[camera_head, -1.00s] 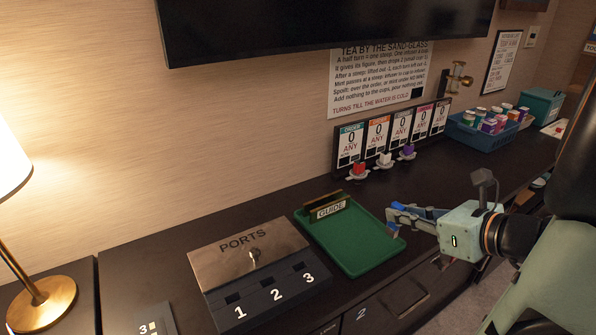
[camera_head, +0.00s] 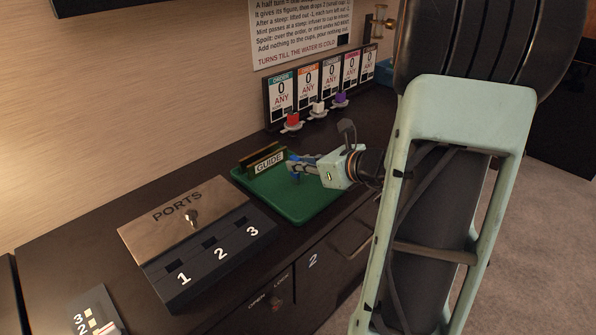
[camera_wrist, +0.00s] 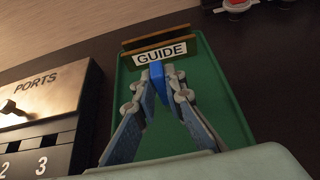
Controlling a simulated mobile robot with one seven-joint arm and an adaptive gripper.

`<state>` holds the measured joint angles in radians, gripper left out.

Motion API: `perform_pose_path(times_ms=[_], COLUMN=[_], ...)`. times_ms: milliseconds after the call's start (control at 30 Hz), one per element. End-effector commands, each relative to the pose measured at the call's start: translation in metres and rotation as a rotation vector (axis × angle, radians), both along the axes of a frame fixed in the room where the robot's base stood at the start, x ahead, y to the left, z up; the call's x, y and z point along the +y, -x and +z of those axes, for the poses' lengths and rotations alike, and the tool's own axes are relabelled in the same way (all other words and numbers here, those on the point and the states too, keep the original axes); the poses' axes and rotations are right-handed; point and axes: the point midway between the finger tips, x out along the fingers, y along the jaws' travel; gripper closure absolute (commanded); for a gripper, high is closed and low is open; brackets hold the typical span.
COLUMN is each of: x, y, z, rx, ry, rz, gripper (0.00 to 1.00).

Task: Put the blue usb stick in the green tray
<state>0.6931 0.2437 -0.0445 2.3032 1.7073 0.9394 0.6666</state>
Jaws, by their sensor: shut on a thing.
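The green tray (camera_head: 312,211) lies on the dark counter to the right of the ports box, with a GUIDE holder (camera_head: 266,163) at its back end. My gripper (camera_head: 296,170) is over the tray, its fingers pointing toward the GUIDE holder. In the wrist view my gripper (camera_wrist: 157,78) is shut on the blue usb stick (camera_wrist: 157,72), which shows between the fingertips. In the head view the blue usb stick (camera_head: 295,177) is a small blue spot below the fingertips. I cannot tell whether it touches the tray.
The ports box (camera_head: 190,235) with slots 1, 2 and 3 stands left of the tray. Red, white and purple cups or knobs (camera_head: 317,108) stand behind it, under a row of number cards (camera_head: 321,81). A drawer front marked 2 (camera_head: 318,258) is below the counter edge.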

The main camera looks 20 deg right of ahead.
Motion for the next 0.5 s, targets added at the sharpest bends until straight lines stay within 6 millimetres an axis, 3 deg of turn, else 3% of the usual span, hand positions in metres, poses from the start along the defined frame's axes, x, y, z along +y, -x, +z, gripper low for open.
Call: perform_pose_path(times_ms=[67,433,467,500], x=[0.0001,0.0001,0.0001,0.0001], y=[0.0001,0.0002,0.0003,0.0002], z=[-0.0130,-0.0158,-0.0156,-0.0144], rx=[0.001,-0.001,-0.001,-0.001], ry=[-0.002,0.000,0.001,0.000], rz=[0.000,0.001,0.000,0.001], gripper=[1.00,1.00,0.89,0.84])
